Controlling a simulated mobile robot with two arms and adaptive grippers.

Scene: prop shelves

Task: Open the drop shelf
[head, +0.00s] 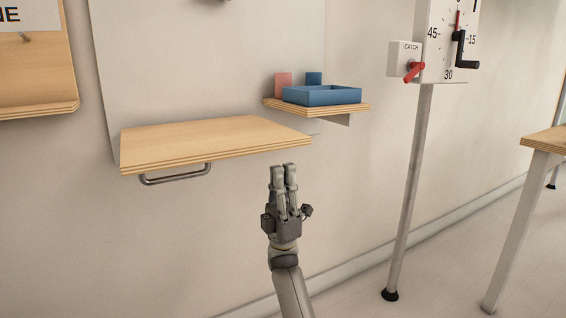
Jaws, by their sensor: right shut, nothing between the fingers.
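The drop shelf (215,140) is a light wooden board that stands out roughly level from a pale grey wall panel. A metal bar handle (176,177) hangs below its front edge, toward the left. My right gripper (284,168) is shut and empty, with its fingers pointing up. In the picture it is just below the board's right end and well right of the handle; I cannot tell whether it touches the board. My left gripper is not in view.
A small fixed shelf (357,106) at the right holds a blue tray (321,95), a pink cup (283,84) and a blue cup (314,78). A dial post (408,190) with a red catch lever (413,71) stands further right. A table (548,140) is at the right edge.

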